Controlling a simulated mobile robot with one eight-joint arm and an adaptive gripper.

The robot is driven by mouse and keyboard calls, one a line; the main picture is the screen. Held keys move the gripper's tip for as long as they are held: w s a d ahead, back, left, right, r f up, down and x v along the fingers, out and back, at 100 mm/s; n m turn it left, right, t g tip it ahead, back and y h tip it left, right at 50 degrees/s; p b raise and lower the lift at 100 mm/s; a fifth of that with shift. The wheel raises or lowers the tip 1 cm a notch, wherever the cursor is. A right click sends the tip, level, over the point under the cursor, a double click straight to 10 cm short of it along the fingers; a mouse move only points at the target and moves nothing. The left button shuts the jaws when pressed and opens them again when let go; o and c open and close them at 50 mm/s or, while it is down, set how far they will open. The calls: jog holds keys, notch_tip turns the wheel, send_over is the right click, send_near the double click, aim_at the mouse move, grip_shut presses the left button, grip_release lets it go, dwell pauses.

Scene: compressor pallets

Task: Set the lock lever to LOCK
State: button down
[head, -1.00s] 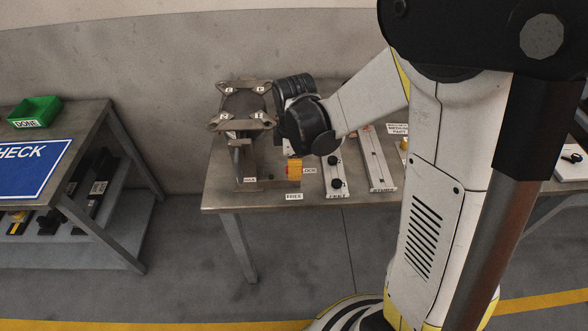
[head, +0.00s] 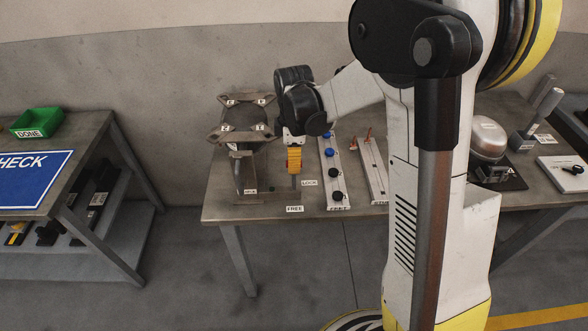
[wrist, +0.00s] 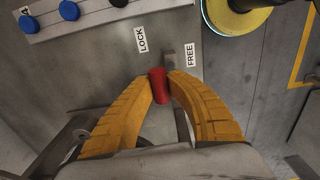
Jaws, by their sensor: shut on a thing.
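In the wrist view, the red lever grip (wrist: 158,86) sits between the two yellow fingertips of my gripper (wrist: 161,88), which is shut on it. Beyond it are the white LOCK label (wrist: 141,39) and the FREE label (wrist: 190,55). In the head view, my gripper (head: 294,160) points down over the bench, beside the steel fixture (head: 246,178). The FREE label (head: 294,209) lies at the bench's front edge, and the LOCK label (head: 310,183) lies farther back to the right. The red grip is hidden by my fingers there. I cannot tell the lever's exact setting.
A rail with blue and black knobs (head: 326,167) and another pale rail (head: 372,165) stand right of the lever. A metal dome (head: 487,139) is farther right on the bench (head: 262,214). A green DONE bin (head: 36,123) is on the left table.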

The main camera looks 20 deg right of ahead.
jog(key=shift+w+d+f+g, duration=0.15)
jog(key=shift+w+g, duration=0.1)
jog(key=shift+w, duration=0.15)
jog(key=shift+w+d+f+g, duration=0.1)
jog(key=shift+w+g, duration=0.15)
jog(key=shift+w, duration=0.3)
jog(key=c, duration=1.3)
grip_release()
jog(key=shift+d+f, duration=0.1)
jog(key=shift+o, duration=0.2)
notch_tip(320, 180, up, 12)
jog(key=shift+w, duration=0.35)
jog(key=shift+d, duration=0.1)
